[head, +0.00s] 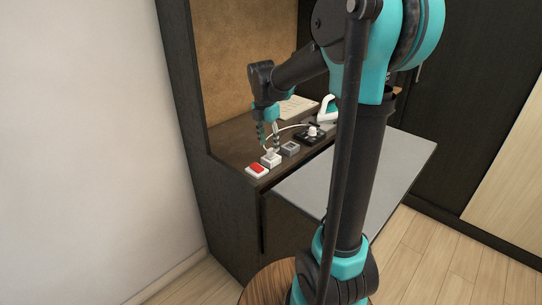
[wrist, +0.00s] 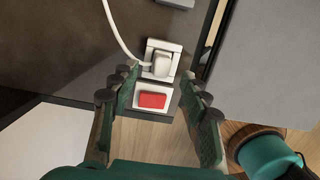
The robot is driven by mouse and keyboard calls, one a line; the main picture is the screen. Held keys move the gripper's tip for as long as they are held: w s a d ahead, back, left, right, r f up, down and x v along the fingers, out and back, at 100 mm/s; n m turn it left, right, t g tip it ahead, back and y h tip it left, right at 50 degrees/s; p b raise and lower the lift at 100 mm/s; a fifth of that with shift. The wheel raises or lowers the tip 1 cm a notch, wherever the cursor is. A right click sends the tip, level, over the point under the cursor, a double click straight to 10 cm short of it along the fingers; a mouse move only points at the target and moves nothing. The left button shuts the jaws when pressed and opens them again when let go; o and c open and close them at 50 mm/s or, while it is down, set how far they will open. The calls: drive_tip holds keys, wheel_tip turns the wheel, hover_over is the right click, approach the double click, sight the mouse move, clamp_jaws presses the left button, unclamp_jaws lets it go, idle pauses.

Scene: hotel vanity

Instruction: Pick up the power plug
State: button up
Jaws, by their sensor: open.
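The white power plug (wrist: 161,63) sits in a white square socket (wrist: 174,47) on the dark vanity top. A white cord (wrist: 120,34) curves away from it. In the head view the plug (head: 270,156) is small, just below my gripper (head: 268,141). In the wrist view my gripper (wrist: 160,84) is open and empty, pointing down. Its fingers are spread to the left and right of the plug and socket. I cannot tell whether they touch anything.
A red rocker switch (wrist: 152,100) on a white plate is beside the socket. A grey block (head: 290,148), a black base with a white knob (head: 312,133) and a paper (head: 296,106) lie farther back. A grey panel (head: 360,170) adjoins the vanity on the right.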

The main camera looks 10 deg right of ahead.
sight(271, 149)
drive_tip(key=shift+w+d+f, duration=0.1)
drive_tip(key=shift+d+f, duration=0.1)
drive_tip(key=shift+f, duration=0.8)
drive_tip(key=shift+w+d+f, duration=0.1)
drive_tip(key=shift+d+f, duration=0.05)
drive_tip(key=shift+f, duration=0.8)
drive_tip(key=shift+c, duration=0.5)
clamp_jaws()
